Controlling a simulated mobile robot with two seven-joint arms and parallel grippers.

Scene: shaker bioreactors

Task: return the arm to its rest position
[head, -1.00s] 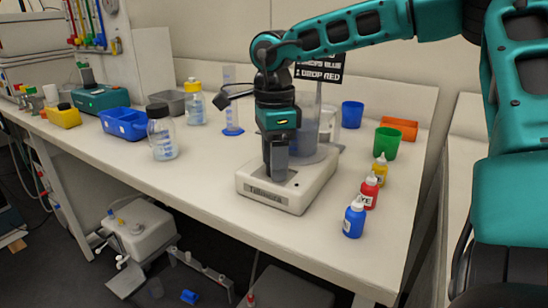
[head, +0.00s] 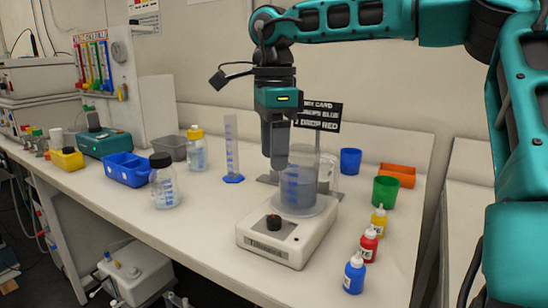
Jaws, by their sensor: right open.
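My right arm (head: 505,120) comes in from the right and reaches across the upper part of the head view. Its gripper (head: 278,160) points down, open, with nothing seen between its fingers. It hangs above the white stirrer (head: 268,252), whose dark knob (head: 274,222) shows clear below the fingertips. My left gripper is not in view.
Blue (head: 354,272), red (head: 368,245) and yellow (head: 378,220) dropper bottles line the bench's right side. Behind them are a green cup (head: 386,190), a blue cup (head: 350,161) and an orange tray (head: 397,175). A black sign (head: 318,115) stands behind the gripper. A glass bottle (head: 163,182) stands left.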

